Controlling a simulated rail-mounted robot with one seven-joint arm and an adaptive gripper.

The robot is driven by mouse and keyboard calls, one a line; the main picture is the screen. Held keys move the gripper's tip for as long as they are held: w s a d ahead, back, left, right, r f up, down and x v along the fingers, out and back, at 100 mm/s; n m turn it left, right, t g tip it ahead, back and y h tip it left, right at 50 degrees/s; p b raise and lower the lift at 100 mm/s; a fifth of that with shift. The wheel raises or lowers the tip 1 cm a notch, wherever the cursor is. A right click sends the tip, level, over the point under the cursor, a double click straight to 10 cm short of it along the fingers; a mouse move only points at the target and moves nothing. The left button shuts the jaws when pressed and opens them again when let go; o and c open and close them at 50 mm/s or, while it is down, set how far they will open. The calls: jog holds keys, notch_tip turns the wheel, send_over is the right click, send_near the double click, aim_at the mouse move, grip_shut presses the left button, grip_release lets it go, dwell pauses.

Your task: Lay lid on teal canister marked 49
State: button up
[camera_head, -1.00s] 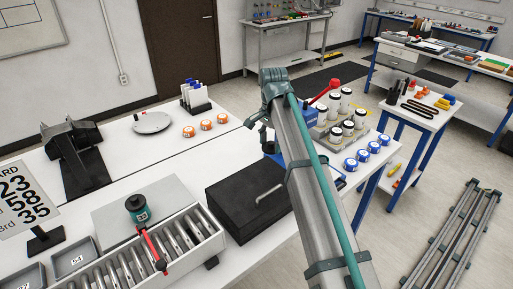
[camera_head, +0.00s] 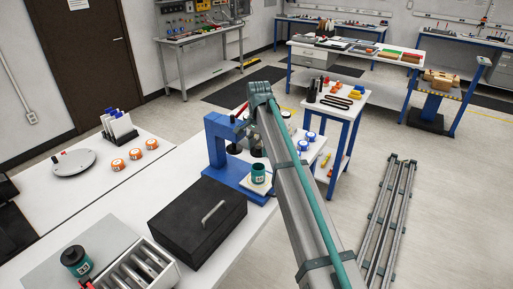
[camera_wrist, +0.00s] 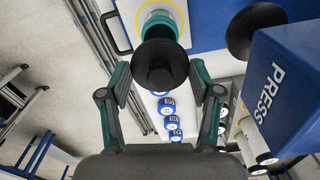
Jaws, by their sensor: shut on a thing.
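A black round lid with a knob (camera_wrist: 160,72) is between the fingers of my gripper (camera_wrist: 160,88) in the wrist view; the fingers are shut on it. A teal canister (camera_head: 258,174) stands on the base of the blue press in the head view. It also shows in the wrist view (camera_wrist: 180,19), partly covered by the lid, which is in front of it and looks apart from it. Its number cannot be read. My gripper is mostly hidden behind my arm in the head view.
The blue press (camera_head: 217,145) stands close beside the canister; its PRESS block (camera_wrist: 278,85) is right of my gripper. A black box (camera_head: 185,235) is in front. Another teal canister (camera_head: 76,263) with a black top stands left. Several blue-white rolls (camera_wrist: 170,122) lie nearby.

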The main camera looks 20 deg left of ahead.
jog(key=shift+f+b, duration=1.15)
jog(key=shift+f, duration=1.9)
jog(key=shift+f+p, duration=0.2)
jog(key=shift+p, duration=0.1)
jog(key=o, duration=1)
jog(key=shift+r, duration=0.1)
jog(key=shift+r+p, duration=1.85)
jog(key=shift+r, duration=1.6)
jog(key=shift+f, duration=0.1)
